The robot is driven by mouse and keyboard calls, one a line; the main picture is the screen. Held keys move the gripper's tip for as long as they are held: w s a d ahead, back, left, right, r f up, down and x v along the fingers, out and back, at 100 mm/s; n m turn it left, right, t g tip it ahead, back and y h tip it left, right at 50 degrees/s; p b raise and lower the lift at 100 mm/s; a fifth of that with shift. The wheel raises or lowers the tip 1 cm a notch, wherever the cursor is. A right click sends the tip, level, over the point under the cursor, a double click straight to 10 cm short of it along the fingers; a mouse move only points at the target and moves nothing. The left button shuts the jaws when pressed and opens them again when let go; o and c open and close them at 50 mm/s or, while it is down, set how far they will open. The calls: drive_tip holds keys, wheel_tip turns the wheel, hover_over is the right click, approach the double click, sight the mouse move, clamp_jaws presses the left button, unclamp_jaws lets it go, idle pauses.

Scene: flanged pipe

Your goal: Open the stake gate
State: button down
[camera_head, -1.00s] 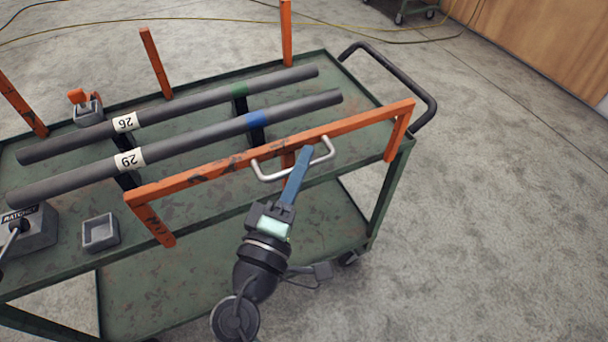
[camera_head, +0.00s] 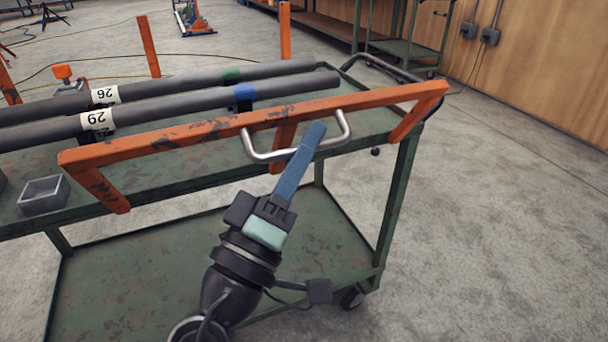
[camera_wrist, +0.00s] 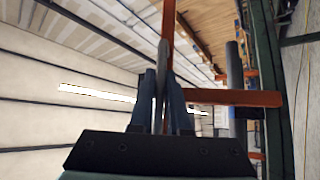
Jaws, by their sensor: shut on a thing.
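The stake gate (camera_head: 200,132) is a worn orange frame along the near side of a green cart. Its long top bar stands on slanted legs at both ends. A silver U-shaped handle (camera_head: 262,156) sticks out from the bar, right of its middle. My gripper (camera_head: 313,135) reaches up from below with blue fingers and is shut on the handle. In the wrist view, the fingers (camera_wrist: 162,98) close on both sides of the grey handle bar, with orange gate parts beyond (camera_wrist: 235,97). The exact contact is partly hidden by the fingers.
Two grey pipes (camera_head: 190,103) marked 26 and 29 lie on the cart behind the gate. Orange stakes (camera_head: 148,46) stand on the far side. A small grey tray (camera_head: 43,195) sits at the left. The cart's lower shelf (camera_head: 130,270) is empty. Open floor (camera_head: 490,220) lies at the right.

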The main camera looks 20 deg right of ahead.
drive_tip(key=f+m+b, duration=0.1)
drive_tip(key=b, duration=0.1)
drive_tip(key=s+f+m+h+b, duration=0.1)
drive_tip(key=b, duration=0.1)
drive_tip(key=f+g+h+b, duration=0.1)
drive_tip(key=b, duration=0.1)
drive_tip(key=shift+s+m, duration=0.4)
drive_tip(key=f+b, duration=0.1)
drive_tip(key=b, duration=0.1)
drive_tip(key=s+f+b, duration=0.1)
drive_tip(key=f+b, duration=0.1)
drive_tip(key=s+f+b, duration=0.1)
drive_tip(key=f+b, duration=0.1)
drive_tip(key=b, duration=0.1)
drive_tip(key=shift+s+d, duration=0.1)
drive_tip(key=shift+s, duration=0.1)
drive_tip(key=shift+f, duration=0.1)
drive_tip(key=c, duration=0.9)
unclamp_jaws()
